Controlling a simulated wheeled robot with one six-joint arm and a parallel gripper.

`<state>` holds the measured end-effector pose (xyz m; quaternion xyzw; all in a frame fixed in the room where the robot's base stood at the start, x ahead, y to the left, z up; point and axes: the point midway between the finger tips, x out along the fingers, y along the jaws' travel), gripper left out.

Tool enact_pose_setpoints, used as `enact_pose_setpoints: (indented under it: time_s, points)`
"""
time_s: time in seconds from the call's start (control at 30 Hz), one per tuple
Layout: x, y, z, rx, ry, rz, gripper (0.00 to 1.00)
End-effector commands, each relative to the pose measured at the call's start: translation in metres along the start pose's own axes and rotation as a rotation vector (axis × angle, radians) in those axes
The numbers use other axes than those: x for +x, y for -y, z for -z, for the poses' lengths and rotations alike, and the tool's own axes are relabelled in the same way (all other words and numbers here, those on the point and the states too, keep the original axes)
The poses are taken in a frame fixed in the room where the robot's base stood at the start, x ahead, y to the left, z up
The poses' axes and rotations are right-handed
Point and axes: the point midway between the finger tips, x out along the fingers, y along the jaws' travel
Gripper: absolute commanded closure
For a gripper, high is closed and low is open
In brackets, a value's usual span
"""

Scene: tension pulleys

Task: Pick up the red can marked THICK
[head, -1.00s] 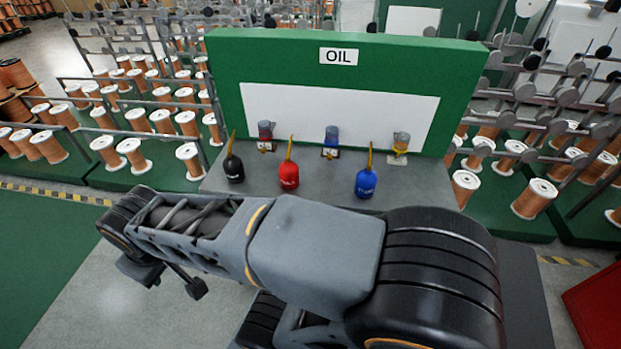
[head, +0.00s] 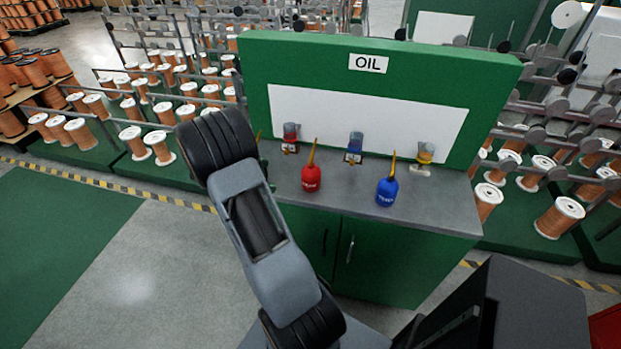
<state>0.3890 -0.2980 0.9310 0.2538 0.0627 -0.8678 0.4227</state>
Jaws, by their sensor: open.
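The red can (head: 311,180) stands upright on the grey counter top (head: 440,205) of the green cabinet, left of centre. It has a yellow spout pointing up and a small white marking that I cannot read. A blue can (head: 387,190) of the same shape stands to its right. My arm's links rise from the bottom toward the upper left, left of the red can in the picture. My gripper is not in view.
The green OIL board (head: 290,60) rises at the back. Copper spool racks flank the counter. My arm covers the counter's left end.

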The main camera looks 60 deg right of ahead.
Motion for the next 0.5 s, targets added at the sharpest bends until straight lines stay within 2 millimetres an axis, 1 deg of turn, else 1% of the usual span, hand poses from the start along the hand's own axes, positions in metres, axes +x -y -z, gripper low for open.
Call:
enact_pose_setpoints:
  time_s: [0.03, 0.2, 0.27, 0.5]
  points:
    - [0.01, -0.005, 0.003, -0.034, 0.034, 0.002, 0.0]
    - [0.033, -0.017, 0.006, -0.105, 0.108, -0.001, 0.0]
    - [0.042, -0.018, 0.006, -0.116, 0.12, 0.001, 0.0]
    - [0.086, -0.019, 0.0, -0.123, 0.126, 0.0, 0.0]
